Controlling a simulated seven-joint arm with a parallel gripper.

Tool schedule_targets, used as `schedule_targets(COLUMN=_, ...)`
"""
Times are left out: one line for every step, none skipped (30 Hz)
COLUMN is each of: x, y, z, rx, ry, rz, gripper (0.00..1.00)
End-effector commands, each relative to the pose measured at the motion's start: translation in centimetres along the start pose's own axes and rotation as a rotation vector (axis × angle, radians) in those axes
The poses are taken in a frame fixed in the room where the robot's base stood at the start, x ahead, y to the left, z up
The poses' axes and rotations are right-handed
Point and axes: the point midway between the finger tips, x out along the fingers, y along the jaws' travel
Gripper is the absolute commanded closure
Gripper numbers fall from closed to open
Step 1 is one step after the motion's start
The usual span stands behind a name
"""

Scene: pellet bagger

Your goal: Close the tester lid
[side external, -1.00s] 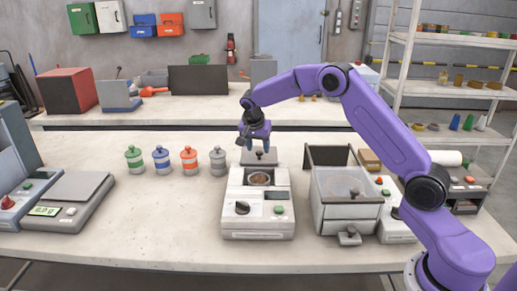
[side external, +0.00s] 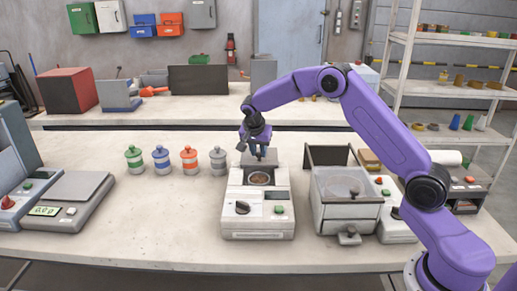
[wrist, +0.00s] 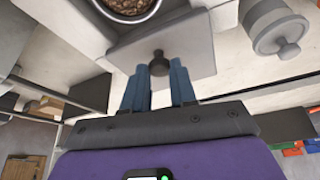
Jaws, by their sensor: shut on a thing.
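The tester (side external: 240,222) is a white and grey box with a dark knob and a green button, at the middle of the bench. A round cup of brown pellets (side external: 260,178) shows uncovered in its top, and also in the wrist view (wrist: 128,6). The tester lid (side external: 275,160) is a grey plate standing open behind the cup. In the wrist view the lid (wrist: 198,50) has a dark knob (wrist: 158,58). My gripper (side external: 259,155) is at the lid's upper part. Its blue fingers (wrist: 160,70) are shut on the knob, one on each side.
Several striped canisters (side external: 190,160) stand left of the tester. A scale (side external: 72,195) is farther left. A box-shaped machine with a raised dark panel (side external: 345,200) stands close on the right. Bare bench lies in front and between canisters and scale.

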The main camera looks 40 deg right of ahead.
Motion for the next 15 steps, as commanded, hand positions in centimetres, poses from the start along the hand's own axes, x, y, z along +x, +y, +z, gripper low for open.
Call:
schedule_targets(x=-0.4, y=0.1, z=0.7, rx=-0.002, ry=0.001, rz=-0.001, gripper=1.0)
schedule_targets(x=-0.6, y=0.2, z=1.1, rx=-0.004, ry=0.001, rz=-0.001, gripper=1.0)
schedule_targets(x=-0.8, y=0.4, z=1.7, rx=-0.004, ry=0.001, rz=0.0, gripper=1.0)
schedule_targets(x=-1.1, y=0.5, z=2.1, rx=-0.004, ry=0.001, rz=-0.001, gripper=1.0)
schedule_targets(x=-1.2, y=0.6, z=2.6, rx=-0.004, ry=0.001, rz=-0.002, gripper=1.0)
schedule_targets(x=-1.5, y=0.8, z=3.2, rx=-0.004, ry=0.0, rz=-0.002, gripper=1.0)
schedule_targets(x=-1.7, y=0.9, z=3.6, rx=-0.005, ry=0.001, rz=-0.002, gripper=1.0)
schedule_targets(x=-1.9, y=1.1, z=4.1, rx=-0.005, ry=0.001, rz=-0.002, gripper=1.0)
schedule_targets(x=-2.1, y=1.2, z=4.8, rx=-0.005, ry=0.001, rz=-0.002, gripper=1.0)
schedule_targets(x=-2.3, y=1.4, z=5.2, rx=-0.005, ry=0.001, rz=-0.003, gripper=1.0)
schedule_targets(x=-2.5, y=1.5, z=5.7, rx=-0.005, ry=0.001, rz=-0.003, gripper=1.0)
schedule_targets(x=-2.8, y=1.7, z=6.4, rx=-0.005, ry=0.001, rz=-0.003, gripper=1.0)
schedule_targets(x=-3.0, y=1.9, z=6.9, rx=-0.005, ry=0.0, rz=-0.003, gripper=1.0)
schedule_targets(x=-3.2, y=2.0, z=7.3, rx=-0.004, ry=0.0, rz=-0.002, gripper=1.0)
schedule_targets(x=-3.4, y=2.1, z=7.9, rx=-0.005, ry=0.001, rz=-0.003, gripper=1.0)
